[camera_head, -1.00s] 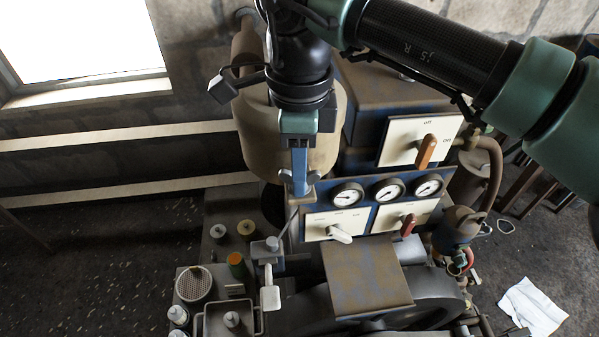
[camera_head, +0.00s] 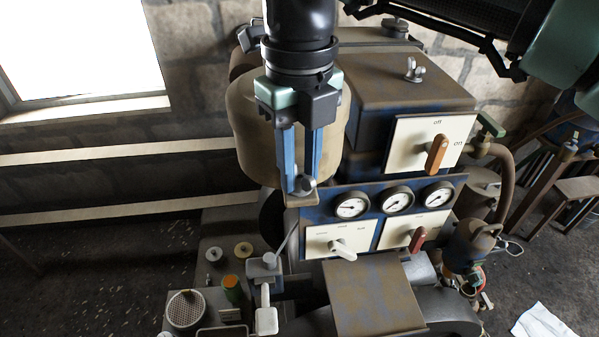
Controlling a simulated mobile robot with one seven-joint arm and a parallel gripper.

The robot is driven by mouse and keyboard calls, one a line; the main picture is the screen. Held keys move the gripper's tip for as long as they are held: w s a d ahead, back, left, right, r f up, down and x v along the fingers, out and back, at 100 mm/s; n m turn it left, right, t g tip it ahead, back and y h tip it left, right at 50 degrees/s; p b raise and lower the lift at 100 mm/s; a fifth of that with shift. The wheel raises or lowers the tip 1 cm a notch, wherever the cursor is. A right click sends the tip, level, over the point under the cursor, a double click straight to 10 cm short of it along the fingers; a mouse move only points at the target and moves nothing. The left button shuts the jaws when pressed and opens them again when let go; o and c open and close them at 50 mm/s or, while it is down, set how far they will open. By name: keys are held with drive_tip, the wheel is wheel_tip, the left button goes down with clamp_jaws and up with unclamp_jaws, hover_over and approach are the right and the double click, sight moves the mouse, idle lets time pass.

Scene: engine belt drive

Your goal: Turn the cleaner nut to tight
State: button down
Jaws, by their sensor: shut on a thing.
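My gripper (camera_head: 301,188) points down with its two blue fingers apart at the top. It is shut on a small grey winged nut (camera_head: 306,183), taken as the cleaner nut. The nut sits on the bracket at the left end of the gauge panel, in front of the large tan cylinder (camera_head: 243,125). The fingertips hide part of the nut, and I cannot read how tight it is.
Three gauges (camera_head: 397,200) and switch plates with a white lever (camera_head: 343,248) and red lever (camera_head: 417,240) are close on the right. An orange lever (camera_head: 437,155) and another wing nut (camera_head: 413,70) are farther right. A grey lever (camera_head: 265,290) stands below.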

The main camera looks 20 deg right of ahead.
sight(298, 177)
drive_tip(key=m+b, duration=0.1)
drive_tip(key=m, duration=0.4)
drive_tip(key=shift+b, duration=0.35)
drive_tip(key=shift+m, duration=0.3)
drive_tip(key=c, duration=0.9)
unclamp_jaws()
wheel_tip(298, 177, up, 13)
drive_tip(key=p, duration=1)
drive_tip(key=shift+a, duration=0.1)
